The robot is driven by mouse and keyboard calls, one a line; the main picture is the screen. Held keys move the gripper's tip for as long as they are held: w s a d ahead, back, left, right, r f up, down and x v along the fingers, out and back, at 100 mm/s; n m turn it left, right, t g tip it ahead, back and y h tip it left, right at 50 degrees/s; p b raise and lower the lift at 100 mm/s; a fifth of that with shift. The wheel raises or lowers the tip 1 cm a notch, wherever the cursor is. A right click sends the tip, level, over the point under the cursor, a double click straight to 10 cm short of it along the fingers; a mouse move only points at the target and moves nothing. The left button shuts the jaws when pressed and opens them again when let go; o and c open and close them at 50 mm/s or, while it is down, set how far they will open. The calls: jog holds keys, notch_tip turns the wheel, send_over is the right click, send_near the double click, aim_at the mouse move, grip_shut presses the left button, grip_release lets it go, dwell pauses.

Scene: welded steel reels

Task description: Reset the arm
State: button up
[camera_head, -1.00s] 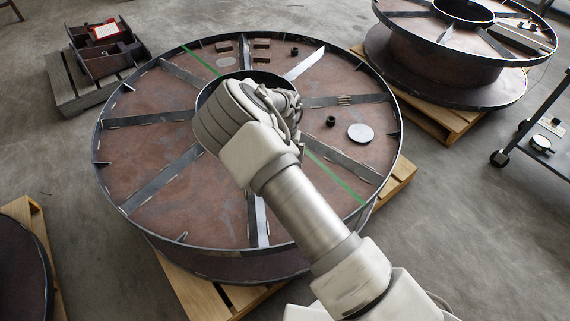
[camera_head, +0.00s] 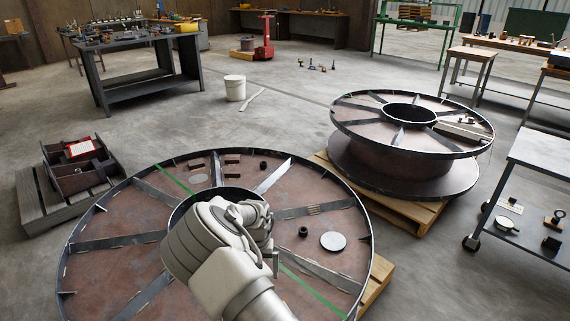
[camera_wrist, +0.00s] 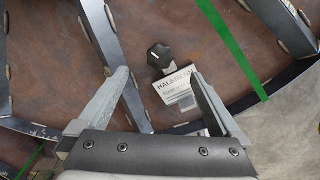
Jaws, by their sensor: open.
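My arm reaches over the large near steel reel (camera_head: 110,210) in the head view, its wrist in front of the reel's central hub. My gripper does not show there. In the wrist view my gripper (camera_wrist: 158,80) is open, with its two grey fingers spread apart. I see no object held. The reel's rusty face, dark ribs and a green stripe (camera_wrist: 232,45) fill much of the wrist view.
Small blocks, a black cylinder (camera_head: 303,232) and a pale disc (camera_head: 333,241) lie on the near reel. A second reel (camera_head: 390,160) stands on a pallet behind right.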

jog(key=s+d+r+n+y, duration=0.1)
jog(key=s+d+r+n, duration=0.3)
jog(key=r, duration=0.5)
jog(key=s+d+r+n+t+y, duration=0.1)
jog(key=d+r+n, duration=0.5)
jog(key=r, duration=0.4)
jog(key=s+d+r+n+y, duration=0.1)
jog(key=s+d+r+n, duration=0.2)
jog(key=r+n, duration=0.45)
jog(key=s+d+r+n+t+h, duration=0.1)
jog(key=s+d+r+n+t, duration=0.1)
jog(key=s+d+r+n, duration=0.3)
jog(key=s+d+r+n+t+h, duration=0.1)
jog(key=s+d+r+n, duration=0.15)
jog(key=s+n, duration=0.5)
jog(key=s+d+r+n+t+h, duration=0.1)
jog(key=s+d+r+n+t, duration=0.1)
jog(key=s+d+r+n, duration=0.4)
notch_tip(320, 180, up, 17)
jog(key=s+a+p, duration=0.1)
jog(key=p, duration=1.8)
jog(key=shift+a, duration=0.15)
